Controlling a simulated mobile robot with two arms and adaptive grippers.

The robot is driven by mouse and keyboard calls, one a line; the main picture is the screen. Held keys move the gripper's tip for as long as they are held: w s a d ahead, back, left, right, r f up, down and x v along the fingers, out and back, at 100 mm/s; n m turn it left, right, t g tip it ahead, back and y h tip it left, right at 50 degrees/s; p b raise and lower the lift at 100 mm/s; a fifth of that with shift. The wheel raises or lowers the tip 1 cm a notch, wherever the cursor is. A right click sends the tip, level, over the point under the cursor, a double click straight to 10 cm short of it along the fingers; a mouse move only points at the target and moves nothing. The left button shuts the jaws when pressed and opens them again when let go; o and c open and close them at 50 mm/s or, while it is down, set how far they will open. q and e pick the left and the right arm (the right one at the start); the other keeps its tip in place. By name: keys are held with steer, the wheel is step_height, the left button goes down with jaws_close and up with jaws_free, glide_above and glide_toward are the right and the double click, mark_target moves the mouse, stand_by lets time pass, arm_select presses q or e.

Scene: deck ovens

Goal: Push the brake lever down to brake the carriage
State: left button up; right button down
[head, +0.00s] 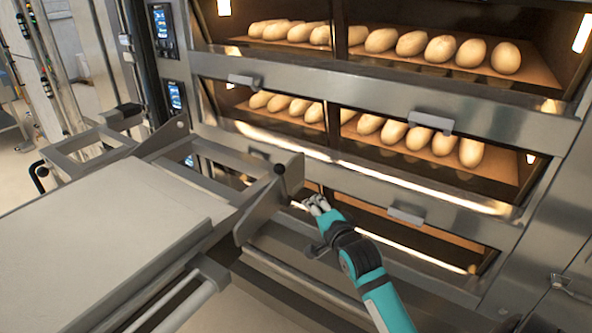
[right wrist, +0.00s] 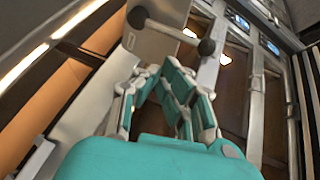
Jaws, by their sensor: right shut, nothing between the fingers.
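The carriage (head: 110,205), a flat pale deck on a steel frame, stands at the left in front of the ovens. A steel plate with a dark round knob (head: 280,169) is at its right end. The right wrist view shows a short bar, apparently the brake lever (right wrist: 172,32), with a dark ball knob at each end, against the plate. My right gripper (head: 314,204) is shut and empty, just right of and below the knob in the head view. In the right wrist view its fingertips (right wrist: 152,70) are just below the bar; contact cannot be told. My left gripper is out of view.
The deck oven (head: 390,85) fills the back and right, with loaves (head: 410,43) behind its glass. Steel door handles (head: 430,122) stick out from its front, one (head: 406,215) close to my right arm. Control panels (head: 175,95) are at upper left.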

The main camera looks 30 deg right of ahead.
mark_target(283, 186)
steer(key=d+r+m, duration=0.1)
steer(key=w+d+r+m+t+h, duration=0.1)
steer(key=d+r+m, duration=0.1)
steer(key=r, duration=0.1)
steer(key=shift+w+d+r+t, duration=0.1)
steer(key=shift+w+d+t, duration=0.2)
steer(key=shift+t, duration=0.1)
steer(key=p+x, duration=0.2)
steer(key=x, duration=0.8)
steer(key=a, duration=0.1)
steer(key=a+p, duration=0.2)
steer(key=a, duration=0.1)
steer(key=shift+s, duration=0.25)
steer(key=shift+d, duration=0.1)
steer(key=shift+s+a+n+b, duration=0.15)
steer(key=shift+a+n+b, duration=0.15)
steer(key=shift+a+b, duration=0.2)
